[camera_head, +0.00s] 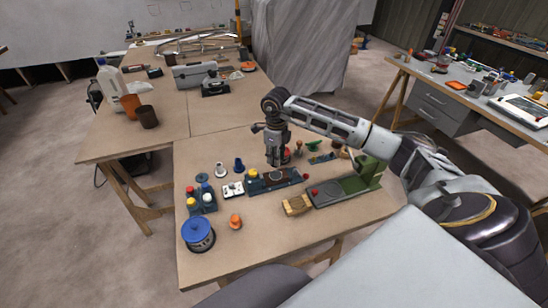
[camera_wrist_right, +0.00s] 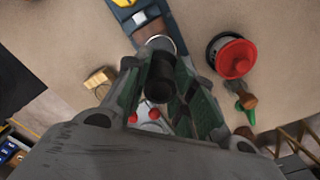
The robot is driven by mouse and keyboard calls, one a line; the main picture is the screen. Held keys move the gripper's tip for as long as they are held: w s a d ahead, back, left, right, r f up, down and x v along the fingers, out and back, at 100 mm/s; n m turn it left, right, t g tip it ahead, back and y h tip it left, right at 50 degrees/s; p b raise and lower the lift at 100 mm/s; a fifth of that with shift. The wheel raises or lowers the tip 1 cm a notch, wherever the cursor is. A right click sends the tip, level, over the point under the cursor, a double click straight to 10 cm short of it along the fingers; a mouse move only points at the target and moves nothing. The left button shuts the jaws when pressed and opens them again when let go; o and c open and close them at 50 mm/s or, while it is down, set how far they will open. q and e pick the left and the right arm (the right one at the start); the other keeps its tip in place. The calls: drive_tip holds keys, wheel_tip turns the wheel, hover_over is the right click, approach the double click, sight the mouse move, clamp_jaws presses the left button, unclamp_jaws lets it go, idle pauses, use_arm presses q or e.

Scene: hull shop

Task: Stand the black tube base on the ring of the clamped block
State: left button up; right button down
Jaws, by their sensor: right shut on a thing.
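My right gripper (camera_head: 274,158) points down over the blue vise (camera_head: 284,184) on the front table. In the right wrist view the gripper (camera_wrist_right: 166,104) is shut on the black tube base (camera_wrist_right: 160,80), which sits between its fingers. The clamped block (camera_wrist_right: 131,47) shows brown in the vise in the wrist view. A silver ring (camera_wrist_right: 174,42) shows just beyond the tube's far end. The tube overlaps part of the ring; I cannot tell whether they touch. My left gripper is not in view.
A blue-lidded pot (camera_head: 198,234), an orange piece (camera_head: 235,221) and a blue bottle rack (camera_head: 207,207) are left. A red-topped pot (camera_wrist_right: 234,57) is close beside the gripper.

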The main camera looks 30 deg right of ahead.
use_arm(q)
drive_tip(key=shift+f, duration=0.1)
use_arm(e)
drive_tip(key=shift+f, duration=0.15)
idle(0.3)
drive_tip(key=shift+f+b, duration=0.45)
drive_tip(key=shift+f, duration=0.25)
drive_tip(key=shift+f+b, duration=0.5)
drive_tip(key=shift+f, duration=0.7)
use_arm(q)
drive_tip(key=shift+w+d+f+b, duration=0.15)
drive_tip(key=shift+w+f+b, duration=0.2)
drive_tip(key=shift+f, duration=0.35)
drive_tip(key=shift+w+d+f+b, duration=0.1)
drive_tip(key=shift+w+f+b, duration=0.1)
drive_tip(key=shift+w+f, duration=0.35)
use_arm(e)
drive_tip(key=shift+f, duration=0.85)
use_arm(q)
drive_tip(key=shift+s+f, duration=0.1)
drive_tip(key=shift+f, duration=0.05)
